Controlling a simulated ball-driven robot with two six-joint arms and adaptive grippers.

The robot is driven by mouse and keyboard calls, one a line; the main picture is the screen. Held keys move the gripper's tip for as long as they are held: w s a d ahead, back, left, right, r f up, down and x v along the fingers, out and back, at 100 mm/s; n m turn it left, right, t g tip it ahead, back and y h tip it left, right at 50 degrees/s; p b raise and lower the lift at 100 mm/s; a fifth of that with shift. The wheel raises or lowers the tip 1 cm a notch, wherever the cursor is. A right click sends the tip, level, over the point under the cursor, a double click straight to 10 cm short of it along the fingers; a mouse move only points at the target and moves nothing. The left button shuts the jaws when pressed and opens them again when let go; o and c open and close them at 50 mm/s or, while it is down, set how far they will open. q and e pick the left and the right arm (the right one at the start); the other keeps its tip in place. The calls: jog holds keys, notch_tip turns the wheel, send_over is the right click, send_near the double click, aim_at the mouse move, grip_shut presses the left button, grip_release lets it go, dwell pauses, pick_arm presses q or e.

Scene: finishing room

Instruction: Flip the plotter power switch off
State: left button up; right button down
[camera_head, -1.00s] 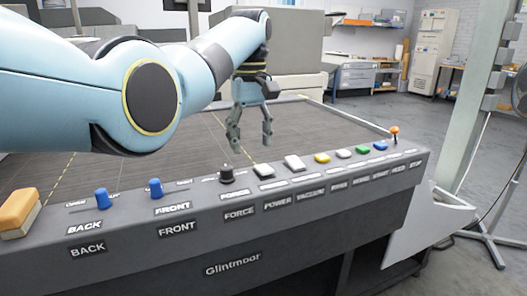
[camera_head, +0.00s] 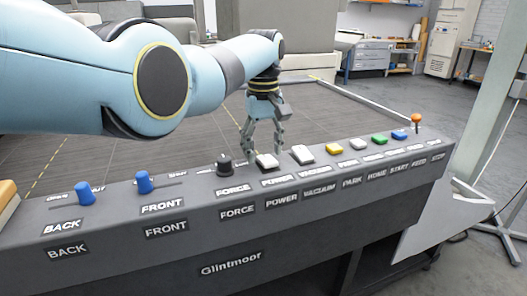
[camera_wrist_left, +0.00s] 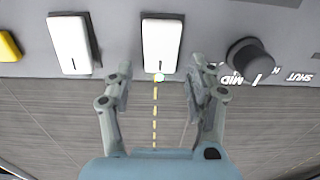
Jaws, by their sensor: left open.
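The power switch is a white rocker (camera_head: 267,162) above the POWER label on the sloped grey control panel (camera_head: 330,205). It also shows in the left wrist view (camera_wrist_left: 162,44), upper middle. My left gripper (camera_head: 263,152) is open and empty, its fingertips just behind the power switch in the head view. In the left wrist view its two fingers (camera_wrist_left: 160,75) point at the near end of the switch, one to each side. I cannot tell whether they touch the panel. My right gripper is not in view.
The white vacuum switch (camera_head: 302,154) is right of the power switch; the black force knob (camera_head: 224,165) is left of it. Blue sliders (camera_head: 144,183), coloured buttons (camera_head: 334,149) and an orange-topped stick (camera_head: 416,120) line the panel. The plotter bed (camera_head: 190,130) behind is clear.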

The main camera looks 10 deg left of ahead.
pick_arm(q)
jog(key=shift+f, duration=0.35)
jog(key=c, duration=1.1)
jog(key=t+y+p, duration=0.1)
jog(key=p, duration=0.3)
jog(key=r+t+p, duration=0.1)
jog(key=p, duration=0.4)
jog(key=shift+s+d+y, duration=0.2)
jog(key=shift+s+y, duration=0.1)
jog(key=shift+y, duration=0.1)
jog(key=shift+c, duration=0.2)
jog(key=shift+f+t+p, duration=0.1)
jog(key=shift+t+p, duration=0.2)
jog(key=shift+t, duration=0.3)
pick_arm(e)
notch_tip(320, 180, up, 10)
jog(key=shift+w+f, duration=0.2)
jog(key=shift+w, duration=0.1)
pick_arm(q)
jog(key=o, duration=1.1)
jog(key=shift+o, duration=0.2)
